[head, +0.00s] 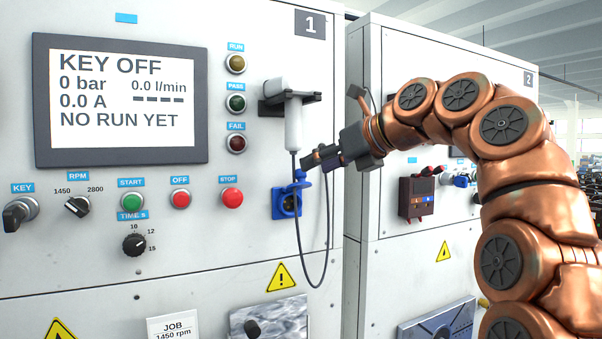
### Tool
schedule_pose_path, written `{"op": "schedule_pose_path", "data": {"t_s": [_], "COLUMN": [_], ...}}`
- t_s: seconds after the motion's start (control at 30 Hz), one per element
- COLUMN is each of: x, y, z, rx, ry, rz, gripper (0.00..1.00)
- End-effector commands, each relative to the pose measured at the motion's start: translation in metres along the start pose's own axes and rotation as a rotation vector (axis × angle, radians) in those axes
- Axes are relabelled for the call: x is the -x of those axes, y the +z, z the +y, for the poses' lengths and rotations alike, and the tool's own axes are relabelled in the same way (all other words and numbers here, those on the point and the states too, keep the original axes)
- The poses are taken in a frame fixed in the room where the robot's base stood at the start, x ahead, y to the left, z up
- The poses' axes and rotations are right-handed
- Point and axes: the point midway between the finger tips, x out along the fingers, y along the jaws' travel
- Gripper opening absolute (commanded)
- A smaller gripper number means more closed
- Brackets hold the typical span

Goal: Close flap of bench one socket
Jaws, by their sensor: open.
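The blue bench one socket (285,207) is on the front panel of the cabinet marked 1, below the holder and right of the red STOP button. Its blue flap (297,186) stands out from the panel at the socket's top, apparently raised. My gripper (309,162) is just above and right of the flap, pointing left toward the panel. It is open and I see nothing held in it. I cannot tell whether a finger touches the flap.
A white handheld device (294,122) hangs in a dark holder (270,105) above the socket, its dark cable (326,240) looping down close by. A display (120,105) reads KEY OFF. Cabinet 2 (450,70) stands at the right, behind my arm.

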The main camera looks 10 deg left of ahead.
Motion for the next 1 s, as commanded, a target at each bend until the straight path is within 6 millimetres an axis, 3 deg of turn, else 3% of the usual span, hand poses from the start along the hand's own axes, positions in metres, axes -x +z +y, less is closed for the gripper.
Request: {"op": "schedule_pose_path", "data": {"t_s": [0.4, 0.63, 0.97, 1.0], "x": [-0.049, -0.060, -0.061, -0.061], "y": [0.000, 0.000, 0.000, 0.000], "z": [-0.001, -0.001, 0.000, 0.000], "rx": [0.002, 0.002, 0.002, 0.002], "ry": [0.000, -0.001, -0.001, -0.001], "rz": [0.001, -0.002, -0.001, -0.001], "gripper": [0.49, 0.49, 0.49, 0.45]}}
